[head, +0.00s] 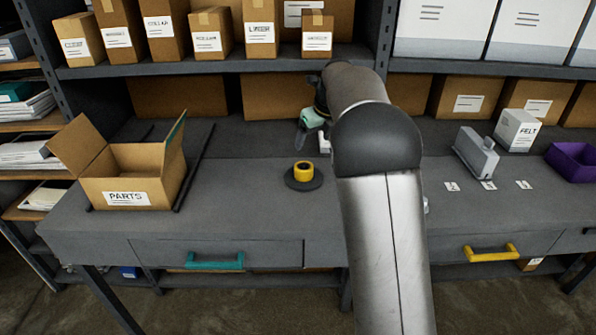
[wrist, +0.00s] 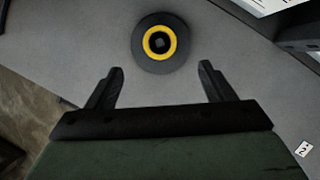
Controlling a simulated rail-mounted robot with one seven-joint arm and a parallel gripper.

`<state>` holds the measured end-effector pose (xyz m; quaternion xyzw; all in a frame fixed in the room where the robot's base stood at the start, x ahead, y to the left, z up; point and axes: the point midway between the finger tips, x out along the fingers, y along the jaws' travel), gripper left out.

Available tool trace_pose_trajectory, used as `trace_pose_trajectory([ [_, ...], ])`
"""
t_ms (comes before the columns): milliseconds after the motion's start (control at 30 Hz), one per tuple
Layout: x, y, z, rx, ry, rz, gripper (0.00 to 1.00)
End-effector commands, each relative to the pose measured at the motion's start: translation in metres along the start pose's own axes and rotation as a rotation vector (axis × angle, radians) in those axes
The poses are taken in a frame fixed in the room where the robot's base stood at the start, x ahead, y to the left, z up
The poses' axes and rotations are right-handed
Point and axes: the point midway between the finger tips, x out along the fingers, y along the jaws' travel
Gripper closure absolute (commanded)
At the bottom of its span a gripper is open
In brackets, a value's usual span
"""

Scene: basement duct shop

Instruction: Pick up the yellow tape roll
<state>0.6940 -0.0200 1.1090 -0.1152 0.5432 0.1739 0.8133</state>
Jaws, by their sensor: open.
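The yellow tape roll (head: 303,171) sits on a round dark disc (head: 291,183) on the grey workbench, left of my arm in the head view. In the wrist view the tape roll (wrist: 146,43) shows from above as a yellow ring with a dark centre, on the dark disc (wrist: 160,66). My gripper (wrist: 160,82) is open and empty, its two fingers apart. The tape roll lies beyond the fingertips in the picture, not between them. In the head view the gripper is mostly hidden behind my arm.
An open cardboard PARTS box (head: 127,192) stands at the left of the bench. A grey device (head: 476,153), a white FELT box (head: 517,130) and a purple bin (head: 573,165) stand at the right. A loaded shelf (head: 215,66) overhangs the back.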

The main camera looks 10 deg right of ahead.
Motion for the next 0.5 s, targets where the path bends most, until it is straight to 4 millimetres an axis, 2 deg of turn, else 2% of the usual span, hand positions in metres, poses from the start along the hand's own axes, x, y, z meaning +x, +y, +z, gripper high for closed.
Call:
trace_pose_trajectory([
  [100, 0.027, 0.001, -0.001, -0.001, 0.004, 0.003, 0.24],
  [300, 0.067, 0.0, -0.001, -0.003, 0.003, 0.001, 0.24],
  [500, 0.087, 0.0, -0.001, -0.003, 0.0, 0.0, 0.24],
])
